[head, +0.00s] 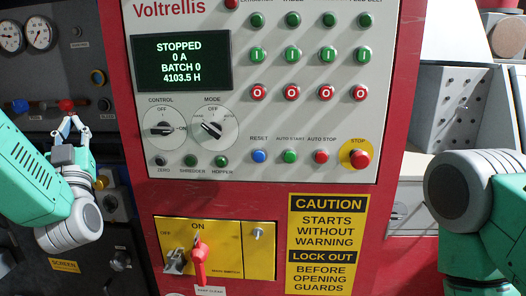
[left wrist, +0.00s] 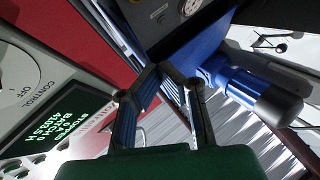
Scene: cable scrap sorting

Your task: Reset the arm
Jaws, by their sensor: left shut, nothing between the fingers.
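My left arm comes in from the left in the head view. Its gripper (head: 70,124) is raised in front of the dark panel, left of the grey control panel (head: 245,110). In the left wrist view its fingers (left wrist: 160,72) meet at the tips, and nothing is held between them. My right arm (head: 480,200) shows at the right edge of the head view. Its gripper is outside the picture.
The red cabinet (head: 393,130) carries a display (head: 182,62), green and red buttons, and a red stop button (head: 359,158). Below are a yellow main switch plate (head: 228,262) with a red handle (head: 199,262) and a caution sign (head: 326,243). A blue cylindrical part (left wrist: 240,84) shows near the left fingers.

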